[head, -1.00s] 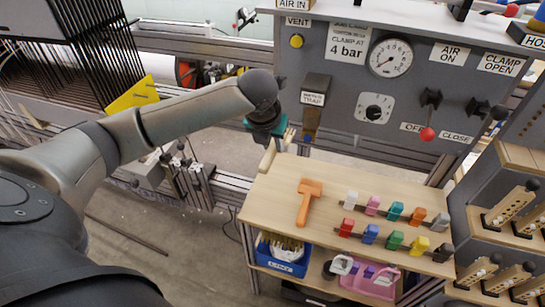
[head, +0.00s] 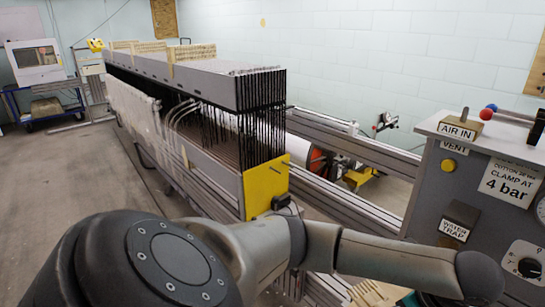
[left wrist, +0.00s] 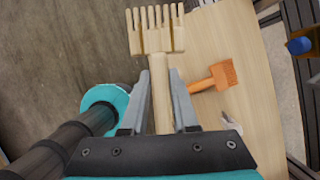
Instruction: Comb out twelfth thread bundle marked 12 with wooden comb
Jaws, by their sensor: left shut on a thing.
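The wooden comb (left wrist: 155,38) is pale, with its teeth pointing up in the left wrist view. My left gripper (left wrist: 160,78) is shut on its handle, and the comb is above the table edge and floor. Pale thread bundles (head: 190,112) hang at the near side of the long loom frame (head: 215,82). No number 12 can be read on them. My right gripper is in neither view.
A wooden table (left wrist: 246,35) holds an orange brush-like tool (left wrist: 215,78). A yellow plate (head: 266,186) covers the loom's near end. The grey control panel (head: 470,185) stands at the right, with metal rails (head: 375,200) between. Floor (head: 45,190) is open at the left.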

